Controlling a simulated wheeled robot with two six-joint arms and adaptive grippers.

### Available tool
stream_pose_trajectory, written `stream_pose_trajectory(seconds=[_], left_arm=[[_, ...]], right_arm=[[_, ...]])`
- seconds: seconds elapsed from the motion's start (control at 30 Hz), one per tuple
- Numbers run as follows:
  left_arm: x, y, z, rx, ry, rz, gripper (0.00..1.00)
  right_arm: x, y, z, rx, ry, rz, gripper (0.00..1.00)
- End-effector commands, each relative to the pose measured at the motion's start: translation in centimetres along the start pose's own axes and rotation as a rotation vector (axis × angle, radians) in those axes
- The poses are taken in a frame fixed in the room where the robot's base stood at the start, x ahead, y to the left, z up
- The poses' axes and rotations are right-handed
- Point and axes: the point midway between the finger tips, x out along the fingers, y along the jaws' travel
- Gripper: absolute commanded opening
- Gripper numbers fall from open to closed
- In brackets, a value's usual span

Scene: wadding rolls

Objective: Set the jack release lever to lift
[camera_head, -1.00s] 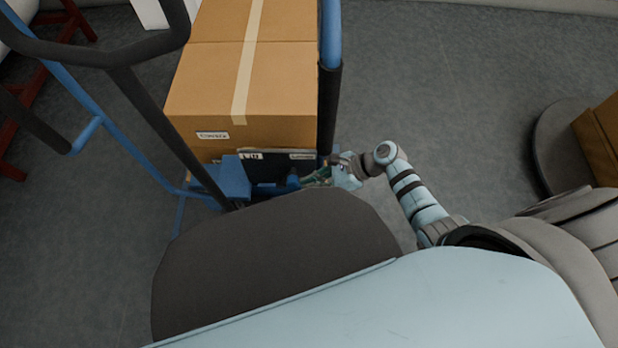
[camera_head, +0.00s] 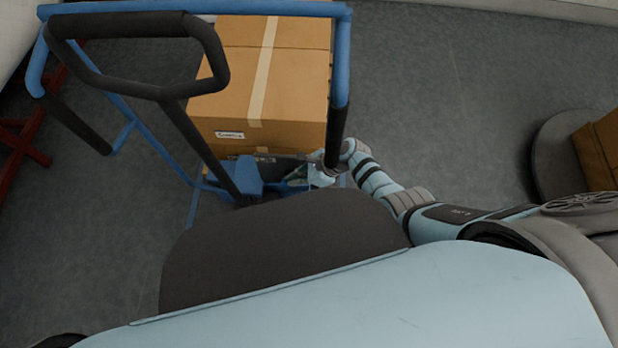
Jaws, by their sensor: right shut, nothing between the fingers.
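The blue jack stands ahead of me, with a black loop handle (camera_head: 140,28) on a dark shaft (camera_head: 205,150) that runs down to a blue housing (camera_head: 248,176). I cannot make out the release lever; the area low by the housing is small and partly hidden. My right gripper (camera_head: 308,178) is low beside the jack, right of the housing and near the foot of the black-sleeved blue frame post. It is shut, with nothing seen in it. Whether it touches the jack I cannot tell. My left gripper is not in view.
A taped cardboard box (camera_head: 265,85) sits on the jack behind the blue frame (camera_head: 341,60). A red stand (camera_head: 25,140) is at the left. A round dark base (camera_head: 562,145) with a brown box (camera_head: 598,150) is at the right. Grey floor between is clear.

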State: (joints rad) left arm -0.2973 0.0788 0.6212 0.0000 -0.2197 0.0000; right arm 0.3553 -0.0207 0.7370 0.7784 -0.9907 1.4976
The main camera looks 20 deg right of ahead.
Motion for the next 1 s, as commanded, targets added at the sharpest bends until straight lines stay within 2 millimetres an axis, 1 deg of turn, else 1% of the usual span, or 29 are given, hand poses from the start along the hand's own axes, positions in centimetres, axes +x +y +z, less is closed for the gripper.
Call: stream_pose_trajectory(seconds=[0.43, 1.0], left_arm=[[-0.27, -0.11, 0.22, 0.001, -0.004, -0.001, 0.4], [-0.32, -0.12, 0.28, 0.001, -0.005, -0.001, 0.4]], right_arm=[[0.59, -0.02, 1.01, 0.0, -0.001, 0.0, 0.0], [0.78, 0.04, 1.2, 0.0, 0.0, 0.002, 0.0]])
